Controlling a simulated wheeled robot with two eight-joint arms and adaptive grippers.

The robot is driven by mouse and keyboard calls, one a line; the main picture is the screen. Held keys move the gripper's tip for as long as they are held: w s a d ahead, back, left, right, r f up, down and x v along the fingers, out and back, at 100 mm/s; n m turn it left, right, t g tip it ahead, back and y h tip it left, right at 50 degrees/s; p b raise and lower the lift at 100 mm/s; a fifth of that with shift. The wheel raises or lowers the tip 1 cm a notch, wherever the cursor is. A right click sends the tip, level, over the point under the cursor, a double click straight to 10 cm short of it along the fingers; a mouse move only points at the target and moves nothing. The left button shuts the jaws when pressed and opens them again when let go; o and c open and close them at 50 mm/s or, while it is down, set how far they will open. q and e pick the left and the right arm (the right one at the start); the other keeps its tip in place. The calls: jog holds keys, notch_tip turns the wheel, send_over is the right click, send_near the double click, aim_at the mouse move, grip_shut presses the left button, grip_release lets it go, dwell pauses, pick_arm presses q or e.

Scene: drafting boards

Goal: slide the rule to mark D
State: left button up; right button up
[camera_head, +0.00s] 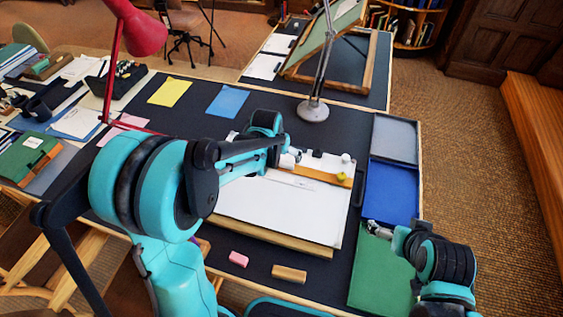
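A white drawing board (282,212) lies on the dark desk in the head view. A wooden strip (321,175), which looks like the rule, lies across its upper part, with a yellow knob (341,177) near its right end. My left arm hides the strip's left part. My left gripper (293,158) is at the strip's upper edge; whether it touches it, and whether its fingers are open, is too small to tell. My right gripper (374,228) is at the border of the blue and green panels, right of the board, its fingers too small to judge. Mark D cannot be read.
A grey tray (394,138), a blue tray (391,190) and a green panel (377,272) line the desk's right side. A pink eraser (238,259) and a wooden block (289,273) lie before the board. A lamp base (313,110) stands behind it.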

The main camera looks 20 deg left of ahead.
aim_at(282, 162)
pick_arm(q)
jog(key=b+x, duration=0.2)
jog(key=x, duration=0.5)
jog(key=shift+w+f+b, duration=0.1)
jog(key=shift+f+b, duration=0.1)
jog(key=shift+b, duration=0.2)
